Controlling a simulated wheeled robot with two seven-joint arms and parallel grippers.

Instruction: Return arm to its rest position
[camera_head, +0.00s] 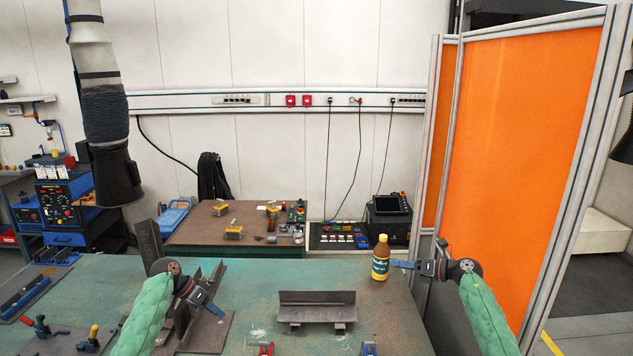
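My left arm comes in from the lower left in a green sleeve. Its gripper (213,307) is over the left part of the green worktable, in front of a dark steel angle piece, pointing down and right. My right arm comes in from the lower right. Its gripper (398,264) points left, and its blue finger tip appears right beside a yellow bottle (380,264) with a brown cap and green label. I cannot tell whether the tip touches the bottle. The bottle stands upright on the table. The finger gap of both grippers is unclear from here.
The green worktable (260,285) carries a steel angle piece (316,300) in the middle and clamps at the front and left. An orange screen (525,150) stands close behind my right arm. A fume extraction hose (105,110) hangs at upper left. A brown table (200,240) stands behind.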

